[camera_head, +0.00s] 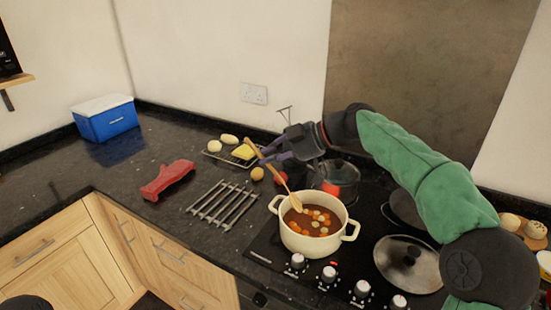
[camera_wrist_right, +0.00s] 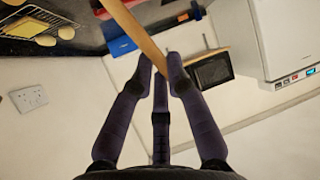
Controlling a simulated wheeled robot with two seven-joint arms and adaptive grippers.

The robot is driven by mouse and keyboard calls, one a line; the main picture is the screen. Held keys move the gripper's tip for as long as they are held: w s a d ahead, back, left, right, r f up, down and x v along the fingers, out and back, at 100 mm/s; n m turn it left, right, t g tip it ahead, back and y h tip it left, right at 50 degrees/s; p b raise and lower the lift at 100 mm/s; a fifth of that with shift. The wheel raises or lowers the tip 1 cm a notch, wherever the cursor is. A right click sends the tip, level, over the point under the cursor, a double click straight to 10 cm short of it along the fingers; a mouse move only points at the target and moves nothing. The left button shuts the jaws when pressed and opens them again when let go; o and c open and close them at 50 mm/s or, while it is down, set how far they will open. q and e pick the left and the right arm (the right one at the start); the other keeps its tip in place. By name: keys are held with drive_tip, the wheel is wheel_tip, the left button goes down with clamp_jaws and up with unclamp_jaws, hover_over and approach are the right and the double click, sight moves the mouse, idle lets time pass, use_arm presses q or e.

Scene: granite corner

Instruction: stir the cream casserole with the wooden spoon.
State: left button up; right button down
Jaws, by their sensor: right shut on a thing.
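The cream casserole (camera_head: 312,240) stands on the front left of the hob in the head view. It holds brown stew with orange and pale pieces. The wooden spoon (camera_head: 279,176) leans with its head in the stew at the left inside of the pot and its handle rising up and left. My right gripper (camera_head: 265,156) reaches in from the right and is shut on the upper handle. In the right wrist view the spoon handle (camera_wrist_right: 137,30) passes between the fingers (camera_wrist_right: 160,68). My left gripper is not in view.
A metal trivet (camera_head: 222,204) lies left of the casserole, with a red oven mitt (camera_head: 168,179) beyond it. A blue cooler box (camera_head: 106,120) stands at the back left.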

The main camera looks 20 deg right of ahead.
drive_tip(key=shift+w+a+r+p, duration=0.1)
drive_tip(key=shift+a+r+p, duration=0.25)
drive_tip(key=shift+r, duration=0.35)
drive_tip(key=shift+r+p, duration=1.5)
drive_tip(key=shift+r, duration=0.95)
